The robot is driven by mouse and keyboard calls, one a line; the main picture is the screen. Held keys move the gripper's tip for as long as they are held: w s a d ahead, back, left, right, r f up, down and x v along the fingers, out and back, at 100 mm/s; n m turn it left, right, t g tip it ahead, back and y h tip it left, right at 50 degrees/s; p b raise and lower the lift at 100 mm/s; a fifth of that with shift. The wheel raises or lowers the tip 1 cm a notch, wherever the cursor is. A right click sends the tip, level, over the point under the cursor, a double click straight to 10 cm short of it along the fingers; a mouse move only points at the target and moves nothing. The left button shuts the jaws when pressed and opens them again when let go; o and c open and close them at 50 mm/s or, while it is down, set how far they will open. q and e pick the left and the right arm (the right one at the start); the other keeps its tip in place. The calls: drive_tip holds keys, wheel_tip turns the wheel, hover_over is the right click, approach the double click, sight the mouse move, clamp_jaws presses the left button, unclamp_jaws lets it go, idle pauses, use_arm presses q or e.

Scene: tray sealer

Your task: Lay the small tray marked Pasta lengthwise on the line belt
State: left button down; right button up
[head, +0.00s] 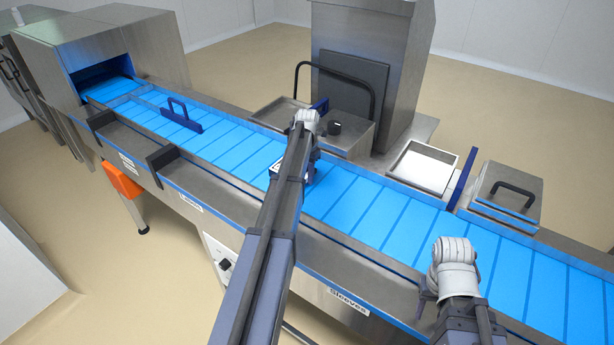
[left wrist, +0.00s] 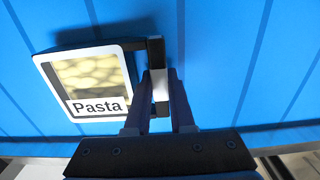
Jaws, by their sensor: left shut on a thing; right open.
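The small tray marked Pasta (left wrist: 90,80) has a white rim, pale yellow contents and a label facing up. In the left wrist view it is over the blue line belt (left wrist: 225,60); I cannot tell whether it touches it. My left gripper (left wrist: 160,88) is shut on a piece at the tray's right edge. In the head view my left arm hides most of the tray, and only a bit (head: 275,170) shows beside the arm, over the belt (head: 352,203). My right gripper (head: 424,300) is open and empty near the belt's front edge, at the right.
A steel tunnel (head: 105,45) covers the belt's far left end. A blue handle-shaped bar (head: 183,115) stands over the belt. Behind the belt are a tall steel machine (head: 370,60), a white-lined bin (head: 423,167) and a lidded box (head: 508,195). Steel shelves labelled Sleeves (head: 347,301) run along the front.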

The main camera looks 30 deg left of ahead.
use_arm(q)
drive_tip(key=c, duration=0.7)
unclamp_jaws()
drive_tip(key=shift+c, duration=0.3)
drive_tip(key=shift+c, duration=1.2)
drive_tip(key=shift+r, duration=0.15)
use_arm(e)
drive_tip(key=shift+r, duration=0.2)
use_arm(q)
wheel_tip(320, 180, up, 7)
drive_tip(key=p, duration=0.7)
use_arm(e)
wheel_tip(320, 180, up, 7)
drive_tip(key=shift+f, duration=0.15)
